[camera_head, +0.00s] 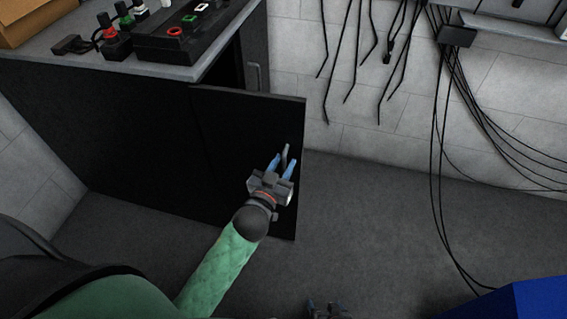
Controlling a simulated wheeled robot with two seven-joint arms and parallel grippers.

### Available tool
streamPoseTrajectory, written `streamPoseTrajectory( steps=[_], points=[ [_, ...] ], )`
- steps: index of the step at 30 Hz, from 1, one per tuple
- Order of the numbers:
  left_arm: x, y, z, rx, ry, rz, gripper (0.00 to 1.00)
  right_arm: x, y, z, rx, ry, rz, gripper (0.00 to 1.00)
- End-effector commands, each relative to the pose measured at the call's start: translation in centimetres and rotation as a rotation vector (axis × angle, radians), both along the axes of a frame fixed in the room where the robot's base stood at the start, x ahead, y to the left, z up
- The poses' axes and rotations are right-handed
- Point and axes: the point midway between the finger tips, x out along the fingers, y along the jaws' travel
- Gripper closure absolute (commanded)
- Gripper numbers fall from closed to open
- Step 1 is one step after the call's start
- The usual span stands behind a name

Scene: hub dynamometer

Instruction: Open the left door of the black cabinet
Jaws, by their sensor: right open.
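The black cabinet (110,135) stands at the left under a grey top. Its left door (235,125) is swung outward, with a dark gap showing behind its upper edge. The door's handle (284,152) is a short grey bar near the free edge. My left gripper (282,162) is at this handle, with its blue fingers on either side of it. I cannot tell whether the fingers press on it. My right gripper (328,306) is open and empty, low at the bottom edge, away from the cabinet.
The other door has a grey handle (258,76). A black box with coloured sockets (185,32) and a cardboard box (30,20) sit on the cabinet top. Black cables (440,120) hang along the wall. A blue object (520,300) is at bottom right. The floor between is clear.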

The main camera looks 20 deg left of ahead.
Motion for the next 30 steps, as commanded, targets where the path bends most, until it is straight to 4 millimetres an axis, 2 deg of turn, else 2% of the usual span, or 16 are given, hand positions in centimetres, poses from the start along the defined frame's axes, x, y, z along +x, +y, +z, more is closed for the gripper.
streamPoseTrajectory(
  steps=[15, 21, 30],
  points=[
    [-6.0, 0.8, 0.0, 0.0, 0.0, 0.001, 0.71, -0.1, 0.0, -0.5, 0.0, 0.001, 0.0, 0.19],
    [-7.1, 0.9, 0.0, 0.0, 0.0, 0.0, 0.71, -0.3, 0.0, -0.6, 0.0, 0.002, 0.0, 0.19],
    [-7.2, 0.9, 0.0, 0.0, 0.0, 0.0, 0.71, -0.3, 0.0, -0.6, 0.0, 0.003, 0.0, 0.19]
  ],
)
